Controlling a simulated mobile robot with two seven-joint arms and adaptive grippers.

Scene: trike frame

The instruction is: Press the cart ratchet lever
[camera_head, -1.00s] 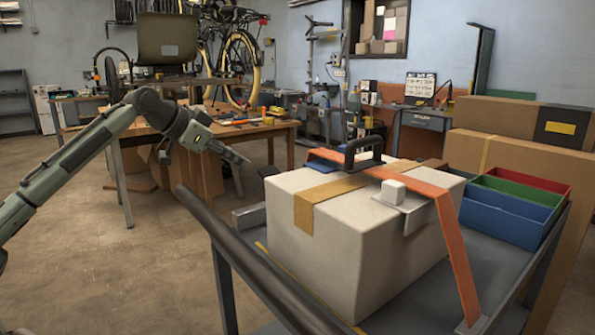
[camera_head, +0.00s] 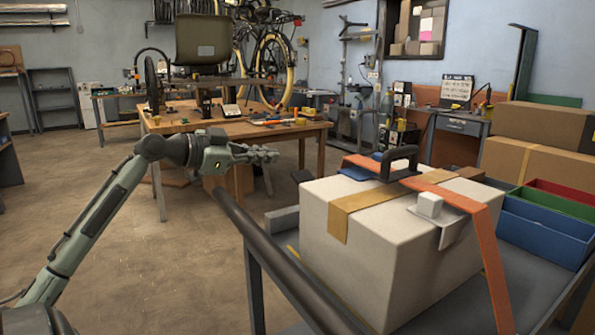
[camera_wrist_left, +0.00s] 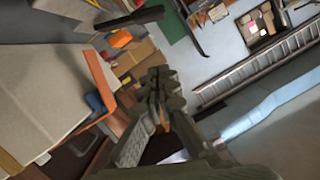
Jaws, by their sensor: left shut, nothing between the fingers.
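A black handle-shaped lever (camera_head: 400,162) stands on an orange strap (camera_head: 484,240) across the top of a pale carton (camera_head: 352,245) on the cart. I take it for the ratchet lever. My left gripper (camera_head: 274,155) is shut and empty, left of the carton, with a gap between its tips and the lever. In the left wrist view its fingers (camera_wrist_left: 155,78) are together, and the carton (camera_wrist_left: 40,75) and strap (camera_wrist_left: 100,80) lie to their left. I cannot say for sure that the lever shows there. My right gripper is not in view.
The cart's dark push bar (camera_head: 285,262) runs along its near left side. A white block (camera_head: 430,204) on a metal plate sits on the carton. Blue (camera_head: 543,232), green and red bins stand at right. A wooden workbench (camera_head: 240,130) is behind; floor at left is clear.

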